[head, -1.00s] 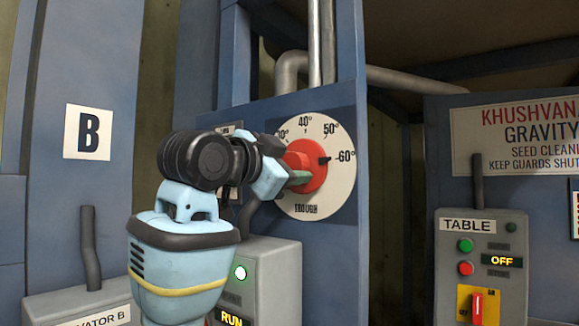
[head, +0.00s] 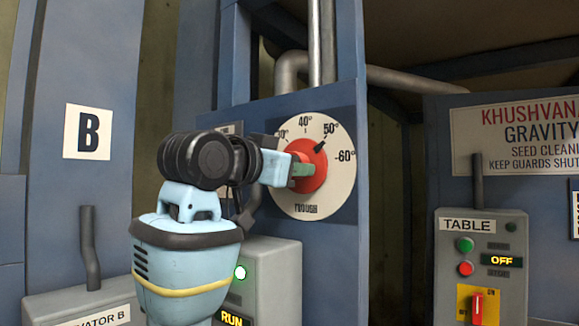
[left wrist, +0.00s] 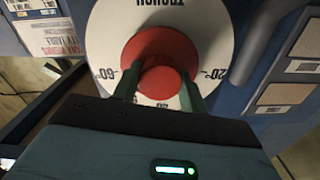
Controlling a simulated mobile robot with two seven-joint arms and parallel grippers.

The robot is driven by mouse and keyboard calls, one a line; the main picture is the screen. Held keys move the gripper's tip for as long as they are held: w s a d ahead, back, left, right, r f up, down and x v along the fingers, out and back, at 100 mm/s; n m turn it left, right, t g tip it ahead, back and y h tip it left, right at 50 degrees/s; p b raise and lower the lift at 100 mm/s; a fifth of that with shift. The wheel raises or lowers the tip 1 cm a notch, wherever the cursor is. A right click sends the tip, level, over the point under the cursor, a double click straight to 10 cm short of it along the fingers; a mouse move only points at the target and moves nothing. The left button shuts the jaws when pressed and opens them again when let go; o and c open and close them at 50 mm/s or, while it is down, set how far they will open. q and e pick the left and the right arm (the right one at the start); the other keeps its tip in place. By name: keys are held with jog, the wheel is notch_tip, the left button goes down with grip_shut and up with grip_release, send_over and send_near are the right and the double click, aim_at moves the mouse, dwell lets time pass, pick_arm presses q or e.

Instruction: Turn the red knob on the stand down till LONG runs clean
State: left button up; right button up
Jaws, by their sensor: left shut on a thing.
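The red knob (head: 318,176) sits on a round white dial on the blue stand, with marks from about 30° to 60° showing and a label at the bottom that looks like TROUGH. Its black pointer (head: 320,146) stands close to the 50° mark. My left gripper (head: 302,171) is shut on the knob from its left side. In the left wrist view the knob (left wrist: 160,62) lies between the two green fingers, and the dial (left wrist: 108,25) appears upside down. The word LONG is not visible in these frames. My right gripper is not in view.
A grey TABLE control box (head: 508,278) with green and red buttons and an OFF display stands at the right. Another box (head: 275,270) showing RUN is partly behind my left arm. A vertical post (head: 330,40) rises above the dial.

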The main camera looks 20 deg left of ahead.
pick_arm(q)
jog(key=shift+n, duration=1)
jog(key=o, duration=1)
jog(key=shift+c, duration=0.2)
jog(key=shift+s, duration=0.1)
jog(key=v, duration=0.7)
jog(key=shift+s, duration=0.3)
jog(key=shift+a, duration=0.1)
